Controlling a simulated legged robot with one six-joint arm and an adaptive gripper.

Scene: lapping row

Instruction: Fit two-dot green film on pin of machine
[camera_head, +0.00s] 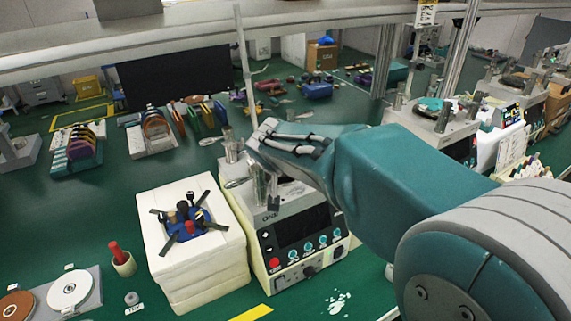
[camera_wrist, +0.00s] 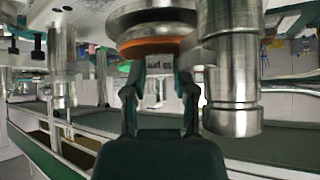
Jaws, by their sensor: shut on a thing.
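My gripper (camera_head: 262,150) is over the near machine (camera_head: 300,235), which has a dark screen and a row of knobs. In the wrist view, the two fingers (camera_wrist: 160,65) stand apart and their tips meet a round piece with an orange edge (camera_wrist: 150,45), under a wide metal disc (camera_wrist: 150,15). I cannot tell whether the orange-edged piece is separate from the disc. Thick metal cylinders (camera_wrist: 232,75) stand close on both sides. No green film with two dots can be made out at the fingers, and the pin cannot be made out.
A white block (camera_head: 195,265) bearing a blue piece with dark arms stands left of the machine. A red-topped holder (camera_head: 122,260) and a tray with discs (camera_head: 70,285) are further left. Racks of coloured discs (camera_head: 78,150) stand behind. A metal rail (camera_head: 180,50) crosses overhead.

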